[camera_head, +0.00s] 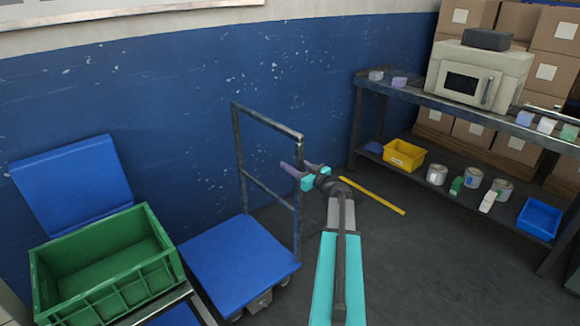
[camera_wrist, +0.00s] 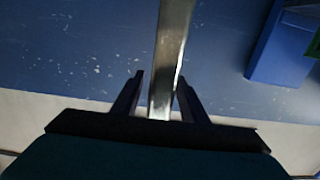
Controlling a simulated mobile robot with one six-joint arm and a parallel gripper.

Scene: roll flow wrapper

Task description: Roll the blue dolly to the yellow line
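The blue dolly (camera_head: 240,262) stands on the floor left of centre in the head view, its grey metal push handle (camera_head: 268,120) rising at its back and right side. The yellow line (camera_head: 371,195) lies on the floor right of the handle, apart from the dolly. My gripper (camera_head: 303,167) is at the handle's right post, below the top rail. Its fingers are spread. In the wrist view, a metal bar of the handle (camera_wrist: 170,55) runs between or just beyond the fingertips (camera_wrist: 160,78), with a gap showing at the left finger. Contact cannot be told.
A green crate (camera_head: 150,250) and an upright blue panel (camera_head: 72,183) stand at left, close to the dolly. A shelf rack (camera_head: 450,107) with a microwave, tins and bins stands at right. The blue wall is behind. The floor (camera_head: 420,260) right of my arm is clear.

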